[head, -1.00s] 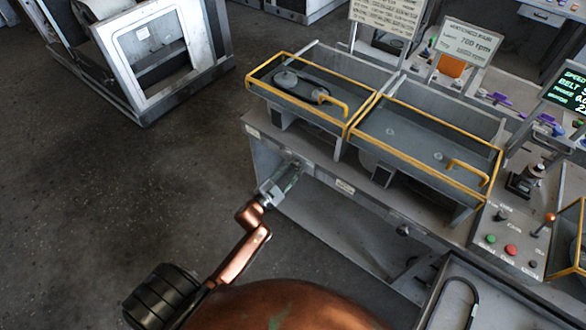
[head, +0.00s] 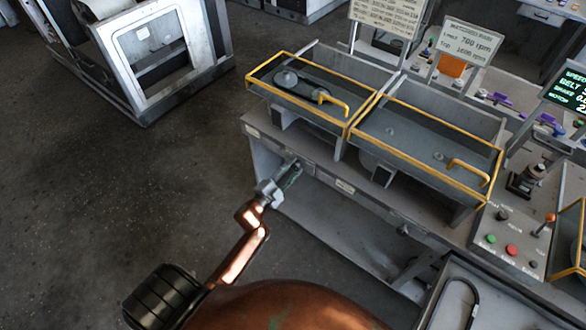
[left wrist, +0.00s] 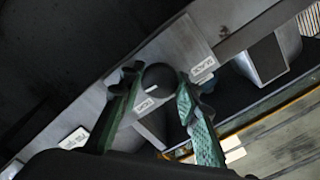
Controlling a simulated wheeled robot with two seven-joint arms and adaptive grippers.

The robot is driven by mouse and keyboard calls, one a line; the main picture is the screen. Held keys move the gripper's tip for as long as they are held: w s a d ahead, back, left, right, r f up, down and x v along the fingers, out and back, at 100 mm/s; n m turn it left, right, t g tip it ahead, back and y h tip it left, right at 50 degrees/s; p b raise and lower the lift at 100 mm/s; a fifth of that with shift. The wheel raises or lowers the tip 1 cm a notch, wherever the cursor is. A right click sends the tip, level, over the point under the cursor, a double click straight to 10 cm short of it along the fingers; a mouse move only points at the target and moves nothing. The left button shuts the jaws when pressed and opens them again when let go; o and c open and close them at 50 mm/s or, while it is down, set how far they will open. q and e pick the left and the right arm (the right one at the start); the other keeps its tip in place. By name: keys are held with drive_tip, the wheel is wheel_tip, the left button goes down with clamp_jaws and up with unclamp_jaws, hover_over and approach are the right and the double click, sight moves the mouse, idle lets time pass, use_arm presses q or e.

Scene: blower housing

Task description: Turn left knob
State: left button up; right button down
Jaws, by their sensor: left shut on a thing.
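The left knob (left wrist: 158,76) is a dark round knob with a white mark, on the metal front face of the bench, and it shows between my fingertips in the left wrist view. My left gripper (head: 293,172) reaches the bench front below the left yellow-edged bay in the head view. Its green fingers (left wrist: 157,85) are shut on the knob, one on each side. In the head view the fingers hide the knob. Another dark knob (head: 403,230) sits further right on the bench front. My right gripper is not in view.
Two yellow-edged guards (head: 310,90) (head: 425,150) cover the bays above the bench front. A control panel (head: 508,241) with green and red buttons stands at the right. A screen (head: 570,90) is at the right edge.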

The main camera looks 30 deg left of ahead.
use_arm(q)
drive_tip(key=o, duration=1.2)
drive_tip(key=shift+c, duration=0.2)
drive_tip(key=s+a, duration=0.1)
drive_tip(key=s, duration=1.1)
